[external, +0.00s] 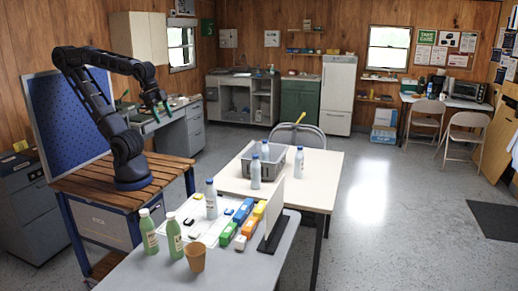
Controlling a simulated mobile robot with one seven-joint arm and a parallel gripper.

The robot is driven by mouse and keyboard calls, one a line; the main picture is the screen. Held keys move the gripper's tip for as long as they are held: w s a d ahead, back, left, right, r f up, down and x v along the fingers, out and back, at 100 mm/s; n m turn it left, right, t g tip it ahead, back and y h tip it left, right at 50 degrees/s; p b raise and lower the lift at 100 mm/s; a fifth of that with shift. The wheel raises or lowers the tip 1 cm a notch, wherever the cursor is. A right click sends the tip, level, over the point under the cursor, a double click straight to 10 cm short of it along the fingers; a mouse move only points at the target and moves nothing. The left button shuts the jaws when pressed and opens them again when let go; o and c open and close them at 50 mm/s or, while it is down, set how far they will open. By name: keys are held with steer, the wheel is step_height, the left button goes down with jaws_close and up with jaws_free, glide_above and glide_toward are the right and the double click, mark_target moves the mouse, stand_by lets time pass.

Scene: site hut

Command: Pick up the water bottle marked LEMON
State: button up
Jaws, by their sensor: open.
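Several bottles stand upright, and no label can be read, so I cannot tell which is marked LEMON. Two green bottles with pale caps, a left one (148,233) and a right one (174,238), are on the grey front table (235,272). A pale bottle with a blue cap (210,200) stands behind them. On the white table (316,188), one blue-capped bottle (255,173) is in front of the grey bin, one (299,163) is to its right, and another (265,151) appears at or in the bin. My gripper (161,113) is open and empty, raised in the air left of the tables.
A tan cup (195,259) stands near the green bottles. A green block (228,234), a yellow block (248,228) and other coloured blocks lie beside an upright white panel (274,208). The grey bin (284,165) and a folding chair (311,135) are behind.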

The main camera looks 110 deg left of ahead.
steer(key=w+a+n+g, duration=0.1)
steer(key=w+a+n, duration=0.35)
steer(key=w, duration=0.65)
steer(key=n+g, duration=0.4)
steer(key=n, duration=0.8)
glide_above(256, 159)
steer(key=a, duration=0.1)
steer(key=f, duration=1.9)
steer(key=shift+s+f, duration=0.35)
steer(key=shift+a+f, duration=0.25)
steer(key=shift+f, duration=5.4)
jaws_close()
